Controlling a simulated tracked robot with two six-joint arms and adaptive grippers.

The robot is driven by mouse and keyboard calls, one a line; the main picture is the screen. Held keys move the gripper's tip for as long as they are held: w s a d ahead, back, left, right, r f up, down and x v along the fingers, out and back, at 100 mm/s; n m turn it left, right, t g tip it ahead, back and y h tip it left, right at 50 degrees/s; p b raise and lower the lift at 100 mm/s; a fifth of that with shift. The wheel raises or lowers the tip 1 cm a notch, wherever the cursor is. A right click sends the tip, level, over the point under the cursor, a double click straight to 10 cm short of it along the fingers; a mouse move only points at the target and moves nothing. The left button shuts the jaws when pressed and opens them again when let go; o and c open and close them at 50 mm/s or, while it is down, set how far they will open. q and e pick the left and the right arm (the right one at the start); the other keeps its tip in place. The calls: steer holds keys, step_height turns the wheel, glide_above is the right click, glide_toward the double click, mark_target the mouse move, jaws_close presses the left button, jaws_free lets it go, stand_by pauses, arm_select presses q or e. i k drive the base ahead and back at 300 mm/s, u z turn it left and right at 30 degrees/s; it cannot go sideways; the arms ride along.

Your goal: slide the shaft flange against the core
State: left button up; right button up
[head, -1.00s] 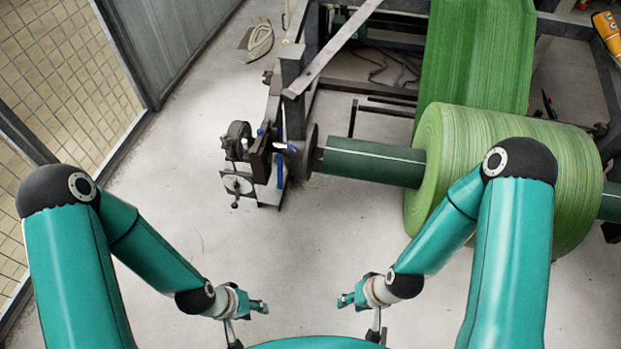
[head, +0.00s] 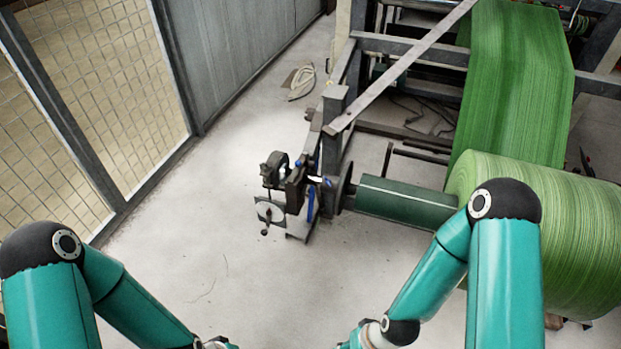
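The green roll of woven material (head: 545,235) sits at the right on a dark green core tube (head: 405,200) that sticks out to the left. A dark round flange (head: 346,190) stands at the tube's left end, beside the stand's bearing and clamp parts (head: 297,190). My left gripper (head: 222,343) and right gripper (head: 352,343) are at the bottom edge, mostly cut off, well apart from the flange. Their fingers are not clear enough to judge.
A steel frame (head: 400,62) stands behind the roll, with a green web (head: 515,80) running up from it. A mesh fence (head: 100,90) lines the left. A pale coiled item (head: 300,82) lies on the floor. The floor left of the stand is clear.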

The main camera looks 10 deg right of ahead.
mark_target(335, 186)
steer(key=u, duration=0.4)
steer(key=i, duration=1.9)
steer(key=z, duration=0.75)
steer(key=k, duration=0.9)
steer(key=z, duration=0.15)
steer(key=i, duration=0.85)
steer(key=u, duration=0.05)
